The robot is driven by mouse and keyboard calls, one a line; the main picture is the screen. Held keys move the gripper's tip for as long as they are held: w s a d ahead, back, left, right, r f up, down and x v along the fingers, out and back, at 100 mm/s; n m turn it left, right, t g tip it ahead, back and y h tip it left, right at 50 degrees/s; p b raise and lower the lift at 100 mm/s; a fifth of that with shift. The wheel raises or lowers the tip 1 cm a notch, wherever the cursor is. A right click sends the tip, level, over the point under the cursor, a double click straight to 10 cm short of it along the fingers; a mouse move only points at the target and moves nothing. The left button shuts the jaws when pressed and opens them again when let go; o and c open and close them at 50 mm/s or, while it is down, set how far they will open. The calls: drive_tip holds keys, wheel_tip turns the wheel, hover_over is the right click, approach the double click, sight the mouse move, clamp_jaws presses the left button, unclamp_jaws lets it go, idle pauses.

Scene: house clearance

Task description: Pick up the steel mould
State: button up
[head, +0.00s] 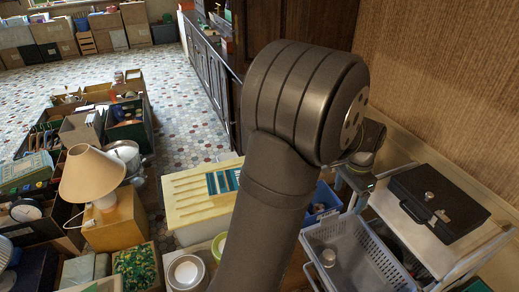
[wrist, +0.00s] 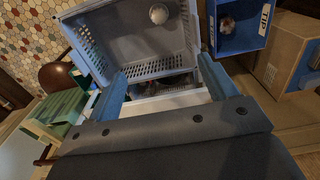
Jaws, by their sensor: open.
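A small round metallic thing, which looks like the steel mould (head: 328,257), sits inside a grey perforated basket (head: 315,235) at the lower right of the head view. In the wrist view the mould (wrist: 159,13) shows as a pale round shape near the top edge, on the floor of the basket (wrist: 108,38). My gripper (wrist: 162,68) is open, its two blue fingers apart with nothing between them. It is short of the mould, with the basket's near perforated wall ahead of the fingertips.
A blue bin (wrist: 238,38) with a small round item stands right of the basket in the wrist view, beside a cardboard box (wrist: 285,55). A white trolley (head: 425,238) carrying a black case (head: 438,203) stands at the right. A cream chest (head: 190,195) lies left of my arm.

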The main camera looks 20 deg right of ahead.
drive_tip(key=n+h, duration=0.1)
drive_tip(key=n, duration=0.1)
approach(329, 254)
wheel_tip(329, 254, down, 5)
drive_tip(key=shift+s+d+r, duration=0.1)
drive_tip(key=shift+s+d, duration=0.05)
drive_tip(key=shift+w+d+f, duration=0.1)
drive_tip(key=shift+d+f, duration=0.1)
drive_tip(key=shift+f, duration=1.4)
drive_tip(key=shift+w+d+f, duration=0.1)
drive_tip(key=shift+d+f, duration=0.1)
drive_tip(key=shift+f, duration=1.45)
drive_tip(key=shift+c, duration=0.5)
drive_tip(key=c, duration=1)
